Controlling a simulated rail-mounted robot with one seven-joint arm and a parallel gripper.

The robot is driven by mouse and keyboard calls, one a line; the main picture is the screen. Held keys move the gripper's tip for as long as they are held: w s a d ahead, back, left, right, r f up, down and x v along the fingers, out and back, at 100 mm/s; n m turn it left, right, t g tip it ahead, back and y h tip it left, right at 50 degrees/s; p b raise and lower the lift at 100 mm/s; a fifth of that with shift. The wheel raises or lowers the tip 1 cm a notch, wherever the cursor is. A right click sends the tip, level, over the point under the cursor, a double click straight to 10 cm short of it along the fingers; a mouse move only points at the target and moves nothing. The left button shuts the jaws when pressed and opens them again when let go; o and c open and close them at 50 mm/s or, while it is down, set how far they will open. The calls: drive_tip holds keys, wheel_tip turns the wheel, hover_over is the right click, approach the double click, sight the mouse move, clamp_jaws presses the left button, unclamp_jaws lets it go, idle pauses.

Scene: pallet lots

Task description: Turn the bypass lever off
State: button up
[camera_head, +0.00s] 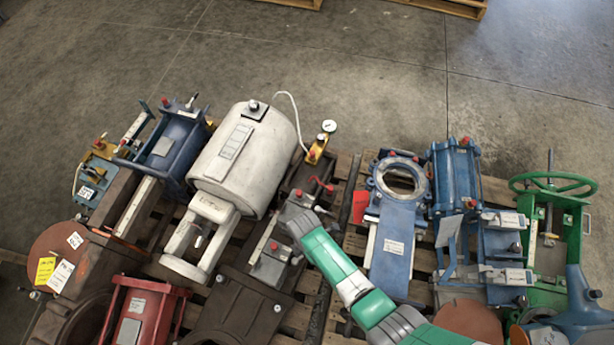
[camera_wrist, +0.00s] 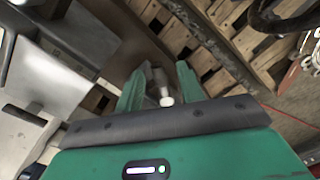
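A small red lever (camera_head: 322,185) sticks up from the dark valve assembly just beyond the end of my arm in the head view. No label shows which part is the bypass lever. In the wrist view my gripper (camera_wrist: 158,78) has its two green fingers apart. A pale grey stem with a white rounded tip (camera_wrist: 165,98) shows between the fingers, and I see gaps on its sides. I cannot tell whether this stem belongs to the lever. In the head view the fingers are hidden by my own arm.
A large white cylinder actuator (camera_head: 245,160) stands left of my arm, and a blue gate valve (camera_head: 395,235) stands right. A green handwheel valve (camera_head: 553,183) is at the far right. Wooden pallet slats (camera_wrist: 190,35) show below. Open concrete floor (camera_head: 380,60) lies behind.

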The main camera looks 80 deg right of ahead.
drive_tip(key=shift+w, duration=0.1)
clamp_jaws()
drive_tip(key=shift+s+a+r+m+p, duration=0.1)
drive_tip(key=shift+s+a+m+p, duration=0.2)
drive_tip(key=shift+m+p, duration=0.55)
drive_tip(key=shift+s+a+m+t+p, duration=0.1)
drive_tip(key=shift+a+m+p, duration=0.65)
drive_tip(key=shift+m, duration=0.95)
drive_tip(key=shift+s+a+m+t+p, duration=0.1)
drive_tip(key=shift+a+m+p, duration=0.6)
drive_tip(key=shift+m, duration=0.95)
drive_tip(key=shift+s+a+m+t+p, duration=0.1)
drive_tip(key=shift+a+m+p, duration=0.6)
drive_tip(key=shift+m, duration=1)
drive_tip(key=shift+d, duration=0.15)
